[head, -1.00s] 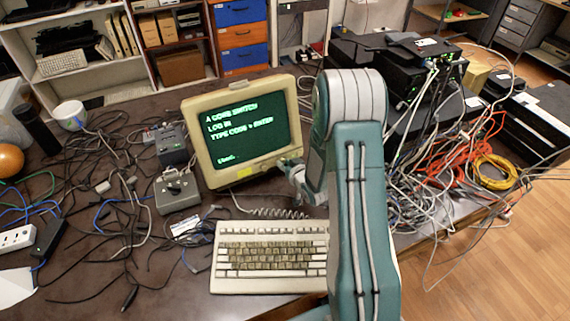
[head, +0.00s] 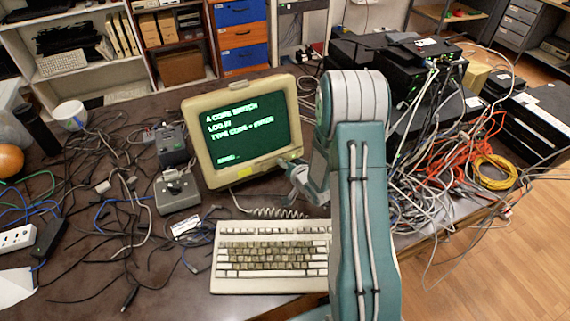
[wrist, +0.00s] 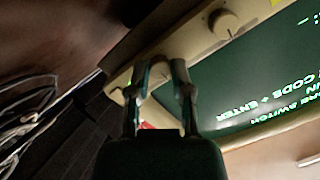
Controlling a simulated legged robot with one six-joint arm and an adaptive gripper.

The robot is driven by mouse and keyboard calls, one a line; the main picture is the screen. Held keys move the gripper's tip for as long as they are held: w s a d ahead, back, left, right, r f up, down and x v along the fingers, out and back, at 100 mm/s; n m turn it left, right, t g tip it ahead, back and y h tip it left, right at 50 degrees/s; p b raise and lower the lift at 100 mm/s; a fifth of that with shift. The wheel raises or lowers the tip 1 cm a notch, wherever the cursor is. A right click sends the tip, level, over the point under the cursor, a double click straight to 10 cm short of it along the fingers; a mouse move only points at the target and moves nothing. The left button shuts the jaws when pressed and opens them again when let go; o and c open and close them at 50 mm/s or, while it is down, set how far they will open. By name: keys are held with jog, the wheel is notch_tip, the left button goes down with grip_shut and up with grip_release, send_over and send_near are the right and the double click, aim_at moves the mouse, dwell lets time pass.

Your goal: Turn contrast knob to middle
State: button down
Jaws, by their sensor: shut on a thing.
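The beige monitor (head: 245,130) stands on the desk with green text on its dark screen. My gripper (head: 286,163) is at the lower right of its front bezel. In the wrist view the monitor appears turned over, and my gripper (wrist: 160,72) has its two fingers on either side of a small pale knob (wrist: 162,72) on the bezel, shut on it. The fingers hide most of this knob, so its pointer angle cannot be told. Another round beige knob (wrist: 224,23) sits apart from my gripper on the same bezel. I cannot read labels for either knob.
A beige keyboard (head: 270,257) lies in front of the monitor. A grey switch box (head: 177,192) and tangled dark cables are to the left. Black network devices (head: 400,65) and orange and grey cables (head: 455,160) crowd the right side.

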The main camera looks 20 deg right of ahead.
jog(key=c, duration=0.5)
grip_release()
jog(key=v, duration=1.1)
jog(key=shift+s+d+r, duration=0.1)
jog(key=shift+s+d, duration=0.1)
jog(key=shift+s, duration=0.15)
